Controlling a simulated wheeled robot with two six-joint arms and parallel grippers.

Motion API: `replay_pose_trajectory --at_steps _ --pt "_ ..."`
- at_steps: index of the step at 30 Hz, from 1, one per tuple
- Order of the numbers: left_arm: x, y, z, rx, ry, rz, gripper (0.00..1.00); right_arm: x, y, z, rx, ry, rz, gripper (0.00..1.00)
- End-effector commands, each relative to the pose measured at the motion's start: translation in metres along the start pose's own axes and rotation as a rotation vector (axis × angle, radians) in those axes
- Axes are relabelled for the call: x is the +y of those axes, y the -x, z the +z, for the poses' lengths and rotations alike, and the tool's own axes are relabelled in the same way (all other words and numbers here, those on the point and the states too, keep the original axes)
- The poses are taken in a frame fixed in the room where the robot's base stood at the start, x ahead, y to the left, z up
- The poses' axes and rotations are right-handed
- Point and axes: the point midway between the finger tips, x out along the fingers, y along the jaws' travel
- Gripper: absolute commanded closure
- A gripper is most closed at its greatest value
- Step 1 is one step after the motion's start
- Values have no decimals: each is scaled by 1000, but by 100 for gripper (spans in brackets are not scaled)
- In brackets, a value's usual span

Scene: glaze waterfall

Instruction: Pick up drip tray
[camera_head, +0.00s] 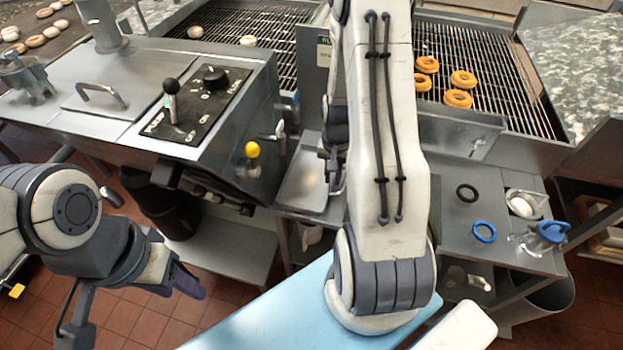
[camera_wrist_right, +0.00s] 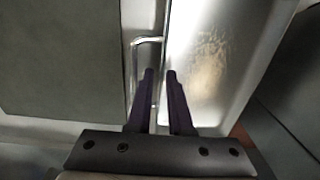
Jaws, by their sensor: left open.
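The drip tray (camera_head: 306,186) is a shallow grey metal tray beside the fryer cabinet, partly hidden behind my right arm. In the right wrist view the drip tray (camera_wrist_right: 222,55) fills the right middle, with a thin wire handle (camera_wrist_right: 148,40) at its left edge. My right gripper (camera_wrist_right: 160,74) is over this edge. Its two dark fingers are a little apart, and a bar of the handle appears in the gap; contact cannot be told. My left gripper (camera_head: 188,284) is open and empty at the lower left, well away from the tray.
A cabinet with a lever panel (camera_head: 197,101) and yellow knob (camera_head: 252,150) stands left of the tray. Doughnuts (camera_head: 458,98) lie on a wire rack at the right. A steel side table holds a blue ring (camera_head: 484,232) and a black ring (camera_head: 467,193). A light-blue surface (camera_head: 270,320) is in front.

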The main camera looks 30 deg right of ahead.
Motion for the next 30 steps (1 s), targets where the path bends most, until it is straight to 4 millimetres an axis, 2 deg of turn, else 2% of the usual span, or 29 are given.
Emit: replay_pose_trajectory --at_steps 3,5,30 --pt "0 0 0 0 0 0 50 0 0 0 1 1 0 81" --pt "0 0 0 0 0 0 50 0 0 0 1 1 0 100" --pt "0 0 0 0 0 0 50 0 1 0 0 1 0 100"
